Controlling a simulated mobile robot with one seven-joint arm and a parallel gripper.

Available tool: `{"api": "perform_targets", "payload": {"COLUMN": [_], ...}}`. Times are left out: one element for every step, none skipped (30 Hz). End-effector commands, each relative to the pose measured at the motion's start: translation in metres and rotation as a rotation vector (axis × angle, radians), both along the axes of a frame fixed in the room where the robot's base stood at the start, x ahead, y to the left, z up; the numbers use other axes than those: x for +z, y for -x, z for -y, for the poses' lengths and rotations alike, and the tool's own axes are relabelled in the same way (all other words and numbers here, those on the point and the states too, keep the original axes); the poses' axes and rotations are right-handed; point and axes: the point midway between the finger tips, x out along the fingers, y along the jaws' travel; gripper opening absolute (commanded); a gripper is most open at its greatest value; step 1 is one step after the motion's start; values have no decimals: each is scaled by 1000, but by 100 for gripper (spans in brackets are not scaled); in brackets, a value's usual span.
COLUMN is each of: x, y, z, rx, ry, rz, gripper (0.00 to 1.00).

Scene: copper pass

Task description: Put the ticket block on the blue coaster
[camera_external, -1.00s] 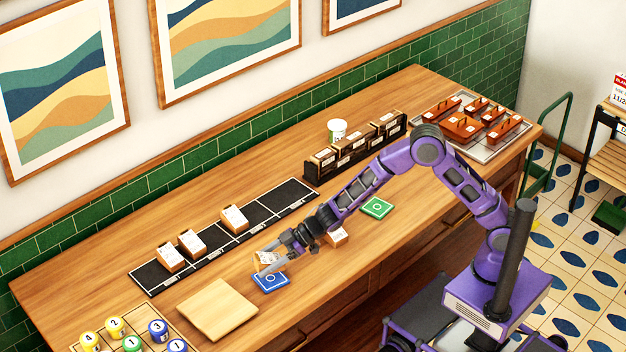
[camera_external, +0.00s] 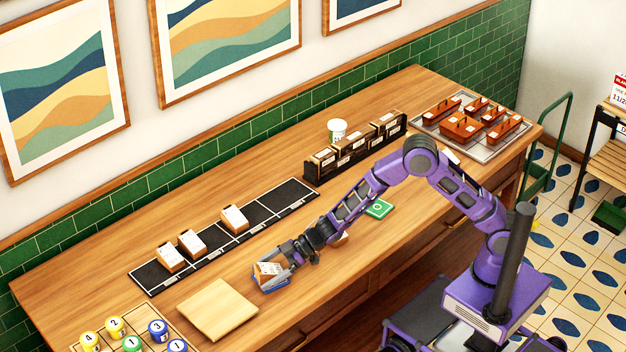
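The ticket block (camera_external: 267,269), a small wooden block with a white paper face, is between the fingers of my gripper (camera_external: 272,274). My gripper looks shut on it. The block is at the blue coaster (camera_external: 260,287), low over it or touching it; I cannot tell which. The fingers and block cover most of the coaster, and only blue edges show.
A black strip (camera_external: 255,215) behind holds several similar blocks. A wooden board (camera_external: 218,310) lies left of the coaster. A green coaster (camera_external: 379,208) lies to the right. Another block (camera_external: 343,238) is partly hidden by my wrist. Numbered balls (camera_external: 132,344) sit front left.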

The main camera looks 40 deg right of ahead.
Motion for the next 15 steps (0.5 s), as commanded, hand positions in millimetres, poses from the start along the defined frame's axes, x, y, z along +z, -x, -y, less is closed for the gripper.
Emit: {"api": "perform_targets", "payload": {"x": [0,0,0,0,0,1,2,4,6,6,8,12,15,18,22], "y": [0,0,0,0,0,0,0,0,0,1,2,4,6,8,11], "z": [0,0,0,0,0,0,0,0,0,4,7,12,17,22,29], "rx": [0,0,0,0,0,0,0,0,1,0,-1,-1,-1,-2,-2], "ry": [0,0,0,0,0,0,0,0,0,0,0,-1,-1,-1,-1], "rz": [0,0,0,0,0,0,0,0,0,-1,0,1,0,1,0], "gripper": [97,97,97,97,97,97,97,97,97,97,97,97,97,97,97]}}
